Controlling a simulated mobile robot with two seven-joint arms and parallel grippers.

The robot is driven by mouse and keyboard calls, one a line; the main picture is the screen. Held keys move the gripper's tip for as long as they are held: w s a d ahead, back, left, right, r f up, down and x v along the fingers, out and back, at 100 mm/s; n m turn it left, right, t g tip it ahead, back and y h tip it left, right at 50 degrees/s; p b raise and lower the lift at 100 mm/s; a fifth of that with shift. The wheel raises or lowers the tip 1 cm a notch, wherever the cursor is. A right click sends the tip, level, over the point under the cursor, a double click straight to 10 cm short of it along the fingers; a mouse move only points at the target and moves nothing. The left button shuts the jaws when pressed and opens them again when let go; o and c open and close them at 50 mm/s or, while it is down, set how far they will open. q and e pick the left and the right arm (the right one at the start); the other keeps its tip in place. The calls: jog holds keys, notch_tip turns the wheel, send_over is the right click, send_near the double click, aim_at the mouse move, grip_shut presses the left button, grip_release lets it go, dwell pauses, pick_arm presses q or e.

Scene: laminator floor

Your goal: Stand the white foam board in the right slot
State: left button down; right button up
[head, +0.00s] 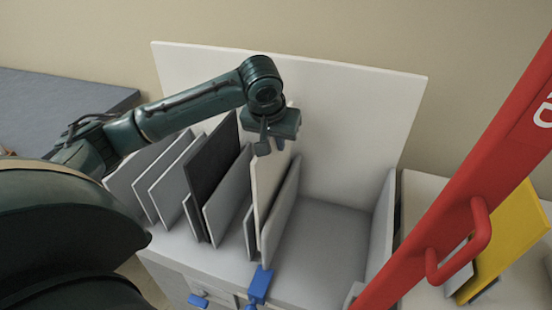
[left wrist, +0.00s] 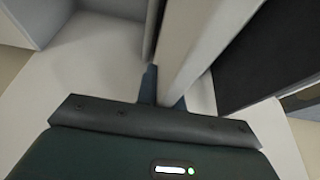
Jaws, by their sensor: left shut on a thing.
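The white foam board (head: 268,185) stands nearly upright in the rack (head: 325,235), between a short grey panel (head: 249,232) on its left and a taller grey panel (head: 281,215) on its right. My left gripper (head: 272,143) is shut on the board's upper edge. In the left wrist view, the fingers of my left gripper (left wrist: 162,92) are on either side of the pale board (left wrist: 200,35). The board's lower edge is low between the panels, near a blue clip (head: 259,286); I cannot tell if it touches the rack floor. My right gripper is not in view.
A dark board (head: 212,165) and several grey panels stand to the left. The rack's right bay is empty. A white back panel (head: 345,125) rises behind. A red bar with a handle (head: 482,190) crosses the right foreground, near a yellow board (head: 508,240).

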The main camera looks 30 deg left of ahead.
aim_at(276, 158)
pick_arm(q)
jog(key=shift+f, duration=2.55)
jog(key=c, duration=1.5)
grip_release()
jog(key=shift+f, duration=0.1)
